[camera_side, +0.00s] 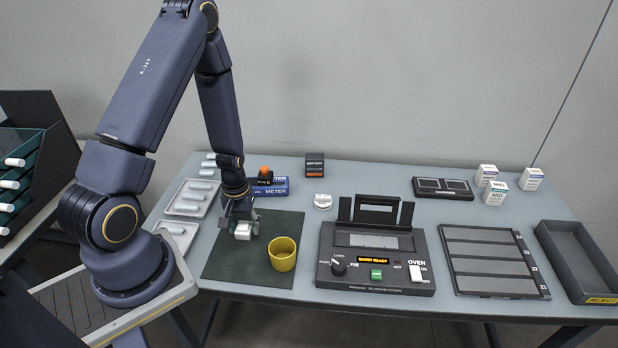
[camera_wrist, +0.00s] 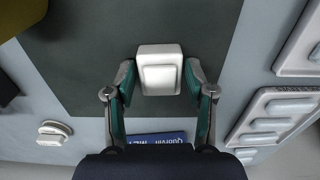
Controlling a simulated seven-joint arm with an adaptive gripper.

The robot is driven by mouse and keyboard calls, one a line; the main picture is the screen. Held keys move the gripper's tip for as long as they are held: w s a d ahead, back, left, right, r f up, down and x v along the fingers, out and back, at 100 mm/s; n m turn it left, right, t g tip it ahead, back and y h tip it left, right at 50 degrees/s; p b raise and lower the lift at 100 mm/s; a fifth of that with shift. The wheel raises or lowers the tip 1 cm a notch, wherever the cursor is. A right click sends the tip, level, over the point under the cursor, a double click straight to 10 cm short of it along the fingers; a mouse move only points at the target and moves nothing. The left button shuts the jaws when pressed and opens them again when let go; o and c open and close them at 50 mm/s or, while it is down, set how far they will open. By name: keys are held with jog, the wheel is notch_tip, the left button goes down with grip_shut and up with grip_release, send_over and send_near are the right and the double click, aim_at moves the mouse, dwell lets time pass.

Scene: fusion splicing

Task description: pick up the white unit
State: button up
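The white unit (camera_wrist: 160,70) is a small rounded block with a raised face. In the wrist view it sits between my two fingertips (camera_wrist: 161,80), one on each side and seemingly touching it. In the side view the white unit (camera_side: 243,231) shows at the lower end of my gripper (camera_side: 241,226), over the dark green mat (camera_side: 225,265). My gripper points down and looks shut on the unit. I cannot tell whether the unit rests on the mat or is slightly above it.
A yellow cup (camera_side: 282,254) stands close right of my gripper. Behind are a blue meter box (camera_side: 280,188) and a white round-topped piece (camera_side: 322,201). Trays of white pieces (camera_side: 187,210) lie left. The oven (camera_side: 375,262) stands right.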

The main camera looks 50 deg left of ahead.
jog(key=c, duration=0.8)
jog(key=shift+o, duration=0.2)
jog(key=shift+r, duration=0.1)
